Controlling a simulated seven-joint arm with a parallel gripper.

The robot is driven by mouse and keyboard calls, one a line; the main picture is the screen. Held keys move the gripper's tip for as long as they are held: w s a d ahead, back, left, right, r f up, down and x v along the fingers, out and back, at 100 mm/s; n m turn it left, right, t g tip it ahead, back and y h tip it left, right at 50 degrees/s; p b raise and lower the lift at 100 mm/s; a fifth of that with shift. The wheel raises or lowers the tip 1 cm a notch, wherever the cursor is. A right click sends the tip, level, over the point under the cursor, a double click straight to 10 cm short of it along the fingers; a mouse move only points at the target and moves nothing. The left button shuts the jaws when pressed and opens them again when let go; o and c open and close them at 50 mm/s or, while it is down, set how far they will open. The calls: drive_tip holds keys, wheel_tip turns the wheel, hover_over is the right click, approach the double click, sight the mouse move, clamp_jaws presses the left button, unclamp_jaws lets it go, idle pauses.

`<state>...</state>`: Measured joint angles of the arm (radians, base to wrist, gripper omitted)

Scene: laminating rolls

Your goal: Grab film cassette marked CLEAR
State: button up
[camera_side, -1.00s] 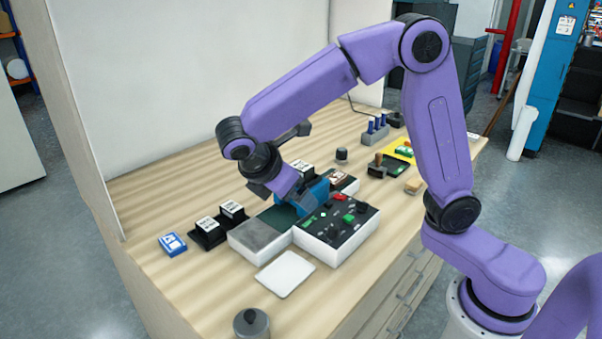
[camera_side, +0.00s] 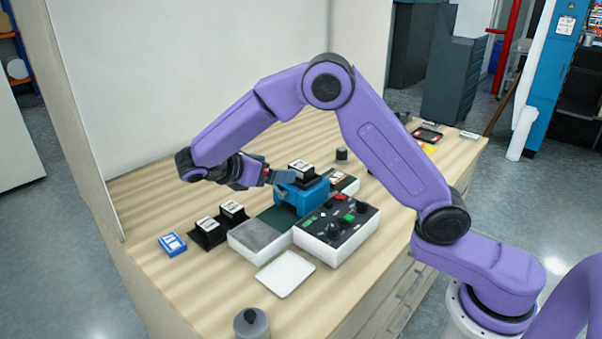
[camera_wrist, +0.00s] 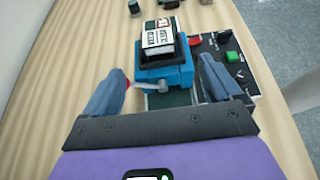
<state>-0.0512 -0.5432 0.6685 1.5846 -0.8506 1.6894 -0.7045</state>
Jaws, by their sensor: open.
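A black film cassette with a white printed label (camera_side: 301,167) sits at the blue unit (camera_side: 303,196), on top of it or just behind. In the wrist view this labelled cassette (camera_wrist: 159,38) shows beyond the blue unit's front, between my fingers. Its lettering is too small to read surely. Two more black cassettes with white labels, one nearer (camera_side: 208,226) and one farther (camera_side: 232,208), stand to the left in black holders. My gripper (camera_wrist: 160,82) is open and empty, its fingers to either side of the blue unit's near part. In the side view my gripper (camera_side: 284,178) comes from the left.
A white control box with black top and knobs (camera_side: 337,228) stands right of the blue unit. A grey-topped block (camera_side: 260,238), a white plate (camera_side: 286,274), a blue box (camera_side: 173,244) and a lidded pot (camera_side: 251,324) are nearer. The back wall bounds the bench.

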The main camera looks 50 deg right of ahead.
sight(300, 166)
drive_tip(key=x, duration=0.8)
drive_tip(key=r+x, duration=0.1)
drive_tip(key=x, duration=0.1)
drive_tip(key=shift+w+d+f, duration=0.15)
drive_tip(key=shift+d, duration=0.25)
drive_tip(key=shift+d+f, duration=0.25)
drive_tip(key=shift+d, duration=0.2)
drive_tip(key=c, duration=1.1)
